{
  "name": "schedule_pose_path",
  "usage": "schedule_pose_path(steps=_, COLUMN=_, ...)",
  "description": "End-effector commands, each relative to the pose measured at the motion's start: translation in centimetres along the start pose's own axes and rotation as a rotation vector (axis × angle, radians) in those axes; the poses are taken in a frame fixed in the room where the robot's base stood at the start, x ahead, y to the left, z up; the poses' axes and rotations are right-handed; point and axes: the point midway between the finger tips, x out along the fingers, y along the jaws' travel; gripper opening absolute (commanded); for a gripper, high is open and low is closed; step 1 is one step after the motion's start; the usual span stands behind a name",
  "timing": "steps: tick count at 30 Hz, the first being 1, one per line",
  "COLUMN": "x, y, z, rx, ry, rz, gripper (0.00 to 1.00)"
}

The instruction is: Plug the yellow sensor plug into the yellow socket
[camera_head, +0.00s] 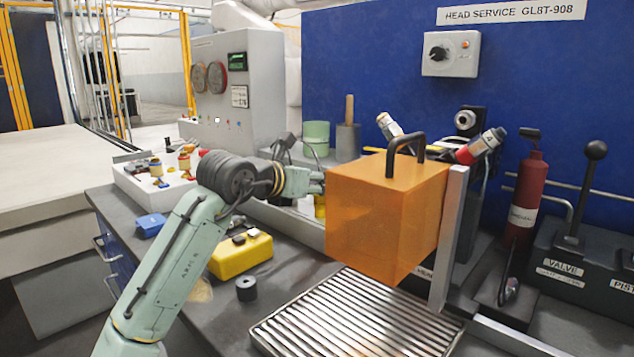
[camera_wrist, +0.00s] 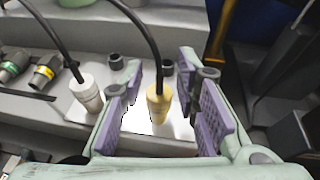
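In the wrist view, a pale yellow plug (camera_wrist: 158,103) with a black cable stands upright between the two purple-padded fingers of my gripper (camera_wrist: 165,108). The fingers are open, with a gap showing on both sides of the plug. A white plug (camera_wrist: 88,98) with a similar cable stands to the left, outside the fingers. A dark connector with a yellow band (camera_wrist: 45,74) lies farther left; I cannot tell whether it is the yellow socket. In the head view, my gripper (camera_head: 318,184) is partly hidden behind the orange box.
An orange translucent box with a black handle (camera_head: 385,215) stands close to my gripper's right. A connector with a green band (camera_wrist: 14,66) lies at the left. Dark short cylinders (camera_wrist: 116,62) stand behind the plugs. A yellow case (camera_head: 240,254) and slatted grate (camera_head: 350,318) are in front.

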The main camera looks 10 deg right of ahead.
Motion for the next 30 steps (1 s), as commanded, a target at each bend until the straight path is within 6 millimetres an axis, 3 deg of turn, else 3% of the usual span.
schedule_pose_path(steps=5, x=-2.7, y=0.1, z=0.0, rx=0.0, ry=-0.002, rz=0.003, gripper=0.28)
schedule_pose_path(steps=12, x=-7.9, y=0.1, z=0.0, rx=-0.001, ry=-0.003, rz=0.003, gripper=0.28)
schedule_pose_path(steps=18, x=-10.8, y=0.1, z=0.0, rx=0.0, ry=-0.002, rz=0.001, gripper=0.28)
schedule_pose_path(steps=30, x=-11.7, y=0.0, z=0.0, rx=0.0, ry=-0.001, rz=0.0, gripper=0.28)
